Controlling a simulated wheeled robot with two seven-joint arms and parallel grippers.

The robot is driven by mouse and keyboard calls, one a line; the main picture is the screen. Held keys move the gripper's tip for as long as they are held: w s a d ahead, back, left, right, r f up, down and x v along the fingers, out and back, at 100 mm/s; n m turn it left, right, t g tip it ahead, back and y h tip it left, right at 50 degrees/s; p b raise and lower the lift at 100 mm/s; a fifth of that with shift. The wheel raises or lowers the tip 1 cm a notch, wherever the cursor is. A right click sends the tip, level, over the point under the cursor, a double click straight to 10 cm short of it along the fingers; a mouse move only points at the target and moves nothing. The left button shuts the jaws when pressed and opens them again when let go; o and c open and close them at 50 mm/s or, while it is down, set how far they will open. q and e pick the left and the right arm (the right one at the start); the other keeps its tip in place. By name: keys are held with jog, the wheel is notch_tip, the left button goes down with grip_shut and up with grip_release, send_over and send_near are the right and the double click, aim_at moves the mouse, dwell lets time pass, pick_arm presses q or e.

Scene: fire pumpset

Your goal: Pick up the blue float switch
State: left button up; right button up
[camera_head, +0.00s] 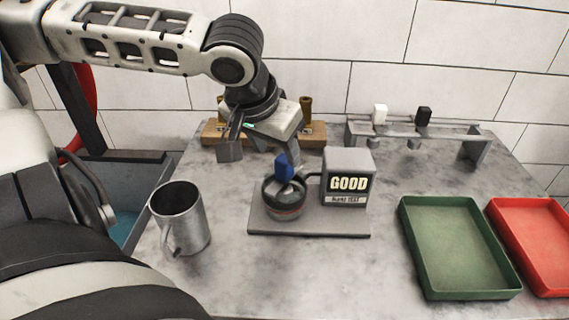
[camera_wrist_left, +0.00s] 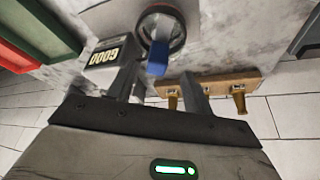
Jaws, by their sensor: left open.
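The blue float switch (camera_head: 284,168) stands up out of a round dark cup (camera_head: 284,207) on a grey test plate; its lower part is hidden inside the cup. It also shows in the left wrist view (camera_wrist_left: 157,60), between and beyond my fingers. My left gripper (camera_head: 256,156) is open and empty, behind and above the switch in the head view. In the left wrist view, its two fingers (camera_wrist_left: 160,82) stand on either side of the switch's line, apart from it as far as I can tell. My right gripper is not in view.
A box marked GOOD (camera_head: 347,178) stands right of the cup. A metal mug (camera_head: 180,218) is to the left. A wooden block with brass fittings (camera_head: 314,135) lies behind. A grey rack (camera_head: 470,132), green tray (camera_head: 416,262) and red tray (camera_head: 513,240) are on the right.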

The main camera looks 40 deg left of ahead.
aim_at(283, 160)
pick_arm(q)
jog(key=shift+b+x, duration=0.7)
jog(key=shift+x, duration=2.15)
jog(key=shift+w+d+r, duration=0.1)
jog(key=shift+w+d, duration=0.05)
jog(key=shift+d, duration=0.05)
grip_shut()
